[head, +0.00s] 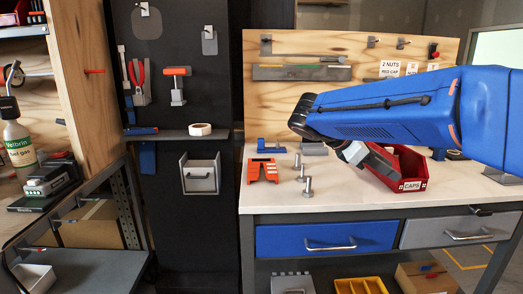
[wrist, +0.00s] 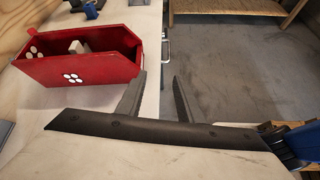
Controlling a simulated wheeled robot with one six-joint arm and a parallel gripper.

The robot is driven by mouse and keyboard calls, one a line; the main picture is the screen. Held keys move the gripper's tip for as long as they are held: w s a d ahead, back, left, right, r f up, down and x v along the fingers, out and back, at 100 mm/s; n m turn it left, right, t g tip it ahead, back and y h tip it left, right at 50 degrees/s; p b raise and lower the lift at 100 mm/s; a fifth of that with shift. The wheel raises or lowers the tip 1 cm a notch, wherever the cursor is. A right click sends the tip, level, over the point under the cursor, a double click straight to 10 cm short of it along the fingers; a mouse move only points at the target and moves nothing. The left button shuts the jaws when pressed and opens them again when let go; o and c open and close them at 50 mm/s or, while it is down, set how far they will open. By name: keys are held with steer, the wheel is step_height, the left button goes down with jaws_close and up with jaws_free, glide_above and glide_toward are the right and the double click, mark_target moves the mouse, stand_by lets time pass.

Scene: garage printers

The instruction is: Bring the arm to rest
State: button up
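My blue arm reaches in from the right in the head view, over the workbench (head: 266,196). My gripper (head: 380,162) is above the bench top, in front of part of a red bin labelled CAPS (head: 412,172). In the wrist view my gripper (wrist: 158,78) has its two dark fingers apart, with nothing visible between them. The red bin (wrist: 45,78) lies to the left of the fingers there, with a pale piece inside. The fingers look clear of the bin, over the bench edge and floor.
An orange block (head: 262,170) and several grey bolts (head: 307,187) stand on the bench, left of my gripper. A pegboard (head: 270,90) with tools and labels rises behind. Below are a blue drawer (head: 326,238) and a grey drawer (head: 458,229). A dark tool panel (head: 180,105) stands left.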

steer(key=s+a+f+m+t+y, duration=0.1)
steer(key=s+f+m+t+y, duration=0.1)
steer(key=s+f+m+y, duration=0.3)
steer(key=s+a+f+m+t+y, duration=0.1)
steer(key=s+a+f+m+y, duration=0.1)
steer(key=s+f+m+y, duration=0.4)
steer(key=s+f+m, duration=0.5)
steer(key=s+f, duration=0.4)
steer(key=s, duration=0.3)
steer(key=shift+s+a+f+m+t+y, duration=0.25)
steer(key=shift+s+m+t+y, duration=0.05)
steer(key=shift+m+t, duration=0.1)
steer(key=shift+c, duration=0.7)
